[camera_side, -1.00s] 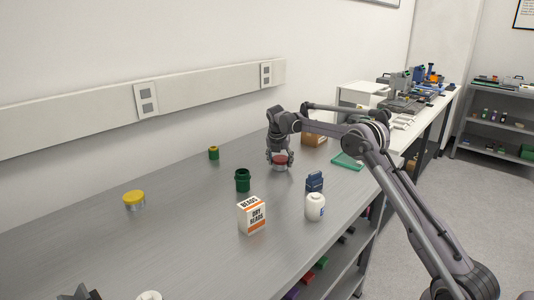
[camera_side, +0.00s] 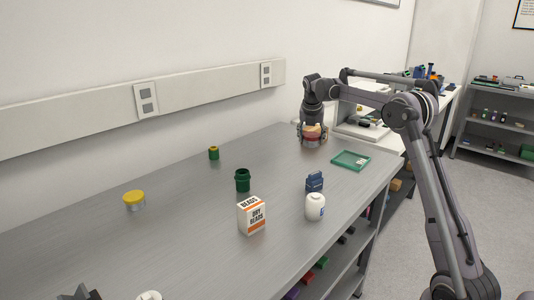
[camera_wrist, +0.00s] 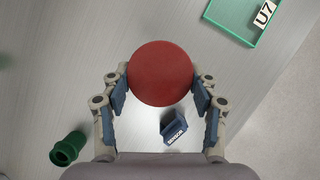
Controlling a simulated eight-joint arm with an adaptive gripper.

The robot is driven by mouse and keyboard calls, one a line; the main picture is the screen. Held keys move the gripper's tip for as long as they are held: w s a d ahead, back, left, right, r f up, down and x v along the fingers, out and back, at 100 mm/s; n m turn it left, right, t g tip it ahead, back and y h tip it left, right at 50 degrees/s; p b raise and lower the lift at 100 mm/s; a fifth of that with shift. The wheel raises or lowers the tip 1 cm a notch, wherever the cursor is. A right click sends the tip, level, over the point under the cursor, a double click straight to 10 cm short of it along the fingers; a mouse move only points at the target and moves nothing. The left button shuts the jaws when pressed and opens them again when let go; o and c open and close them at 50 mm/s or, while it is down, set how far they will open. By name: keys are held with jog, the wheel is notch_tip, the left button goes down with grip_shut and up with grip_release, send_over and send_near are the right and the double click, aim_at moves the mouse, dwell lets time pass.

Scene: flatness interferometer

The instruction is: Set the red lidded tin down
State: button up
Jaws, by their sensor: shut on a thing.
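The red lidded tin is between the fingers of my gripper (camera_side: 312,138); in the side view only a thin red strip of its lid shows. In the wrist view the round red lid (camera_wrist: 160,73) fills the space ahead of the fingers of my gripper (camera_wrist: 161,92), which is shut on the tin. The tin's underside is hidden in the wrist view, and I cannot tell whether it touches the bench. It is at the bench's far end, left of the green tray (camera_side: 351,153).
The tray, with a U7 label (camera_wrist: 264,13), is close by. A blue box (camera_side: 314,181), white jar (camera_side: 315,207), bead carton (camera_side: 252,216) and green bottle (camera_side: 242,180) stand nearer. A yellow-lidded tin (camera_side: 134,200) and small green jar (camera_side: 214,153) are left. Bench is clear between.

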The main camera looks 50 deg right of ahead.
jog(key=w+a+n+t+y, duration=0.1)
jog(key=w+a+n, duration=0.15)
jog(key=a, duration=0.75)
jog(key=w+a+n, duration=0.2)
jog(key=w+a, duration=0.1)
jog(key=a, duration=0.6)
jog(key=n+t+y, duration=0.1)
jog(key=n+y, duration=0.1)
jog(key=n, duration=0.2)
send_over(188, 219)
jog(key=s, duration=0.2)
jog(key=f, duration=0.6)
jog(key=shift+w+d+f, duration=0.1)
jog(key=shift+w, duration=0.15)
jog(key=shift+w+a+f, duration=0.15)
jog(key=shift+a+f, duration=0.15)
jog(key=shift+f, duration=1.9)
jog(key=o, duration=1.2)
jog(key=shift+f, duration=0.15)
